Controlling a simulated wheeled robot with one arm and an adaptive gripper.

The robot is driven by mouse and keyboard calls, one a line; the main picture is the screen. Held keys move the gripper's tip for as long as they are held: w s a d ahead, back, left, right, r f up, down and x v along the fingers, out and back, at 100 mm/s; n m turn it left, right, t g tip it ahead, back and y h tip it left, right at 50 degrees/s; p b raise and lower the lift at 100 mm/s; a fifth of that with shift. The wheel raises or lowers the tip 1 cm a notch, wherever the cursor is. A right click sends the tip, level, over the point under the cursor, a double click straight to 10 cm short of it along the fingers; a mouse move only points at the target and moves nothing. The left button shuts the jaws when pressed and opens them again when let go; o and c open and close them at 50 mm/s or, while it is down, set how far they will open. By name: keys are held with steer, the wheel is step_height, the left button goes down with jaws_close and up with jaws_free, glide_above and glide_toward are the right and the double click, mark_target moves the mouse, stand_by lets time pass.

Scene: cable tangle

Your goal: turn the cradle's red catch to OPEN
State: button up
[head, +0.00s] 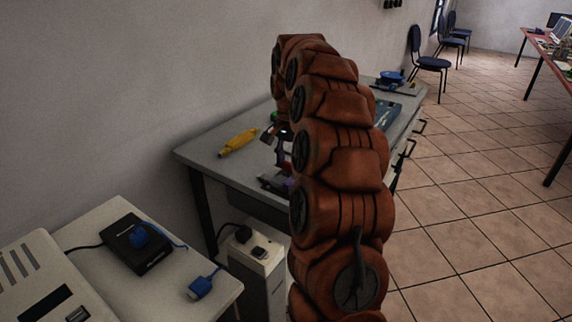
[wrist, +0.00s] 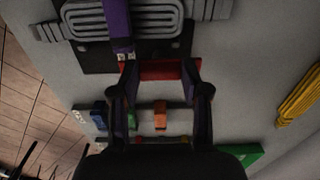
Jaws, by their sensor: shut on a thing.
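In the wrist view the cradle is a dark plate with a grey ribbed body (wrist: 158,18), at the top of the picture. A purple strip (wrist: 117,18) lies across its left part. The red catch (wrist: 160,69) is a flat red bar at the cradle's near edge. My gripper (wrist: 161,75) has its two fingers at either end of the red catch and is shut on it. Any OPEN marking is too dark or small to read. In the head view my arm hides most of the cradle; a bit of purple (head: 290,182) shows beside it.
The grey workbench (head: 200,158) carries a yellow bundle (head: 238,142), also in the wrist view (wrist: 300,96). Near my gripper lie an orange block (wrist: 160,114), a blue block (wrist: 100,114) and a green piece (wrist: 250,154). A side table (head: 190,262) holds a black box (head: 125,250).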

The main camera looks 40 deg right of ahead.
mark_target(291, 164)
steer(key=shift+s+d+f, duration=0.15)
steer(key=shift+s+d, duration=0.1)
steer(key=o, duration=1.1)
steer(key=shift+o, duration=0.2)
steer(key=shift+w, duration=0.1)
steer(key=shift+w+r, duration=0.15)
steer(key=shift+r, duration=0.7)
steer(key=shift+a+r, duration=0.1)
steer(key=shift+r, duration=2.9)
